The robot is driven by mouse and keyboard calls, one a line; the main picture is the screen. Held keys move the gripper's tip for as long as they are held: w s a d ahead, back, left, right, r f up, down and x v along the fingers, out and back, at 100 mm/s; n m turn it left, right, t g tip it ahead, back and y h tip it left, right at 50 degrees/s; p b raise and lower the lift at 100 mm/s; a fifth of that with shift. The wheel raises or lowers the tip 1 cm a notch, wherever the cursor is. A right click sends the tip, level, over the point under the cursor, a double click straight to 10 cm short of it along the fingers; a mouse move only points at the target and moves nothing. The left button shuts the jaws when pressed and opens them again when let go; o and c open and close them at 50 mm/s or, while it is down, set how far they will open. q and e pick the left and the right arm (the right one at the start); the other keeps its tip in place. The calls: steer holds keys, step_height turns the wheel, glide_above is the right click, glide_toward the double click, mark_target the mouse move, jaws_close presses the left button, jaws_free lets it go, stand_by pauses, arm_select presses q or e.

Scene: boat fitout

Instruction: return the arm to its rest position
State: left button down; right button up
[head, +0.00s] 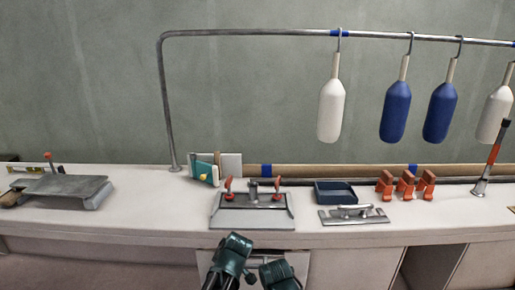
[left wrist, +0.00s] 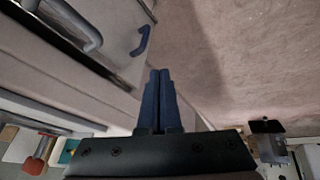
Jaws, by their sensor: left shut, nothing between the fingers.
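My left gripper (left wrist: 158,75) shows in the left wrist view with its two blue fingers together and nothing between them. It points down along the pale cabinet front, with the floor beyond the fingertips. In the head view two dark teal parts of my arms show at the bottom edge, in front of the bench; no fingers can be made out there. My right gripper is not seen in either view.
A pale bench (head: 150,215) spans the head view, carrying a metal plate with red-knobbed clamps (head: 252,210), a blue tray (head: 335,191) and orange blocks (head: 406,184). White (head: 331,110) and blue fenders (head: 396,110) hang from a rail.

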arm_select(q)
steer(key=s+a+f+m+g+h, duration=0.25)
steer(key=s+a+m+h, duration=0.2)
steer(key=s+m, duration=0.7)
steer(key=s+d+r+m+p, duration=0.1)
steer(key=d+r+p, duration=0.2)
steer(key=r+p, duration=0.4)
steer(key=s+d+r+m+g+y+p, duration=0.1)
steer(key=s+d+r+m+p, duration=0.1)
steer(key=d+r+p, duration=0.2)
steer(key=s+d+r+m+y+p, duration=0.1)
steer(key=d+r+p, duration=0.3)
steer(key=r+p, duration=0.6)
steer(key=shift+s+m+g, duration=0.35)
steer(key=shift+s, duration=0.05)
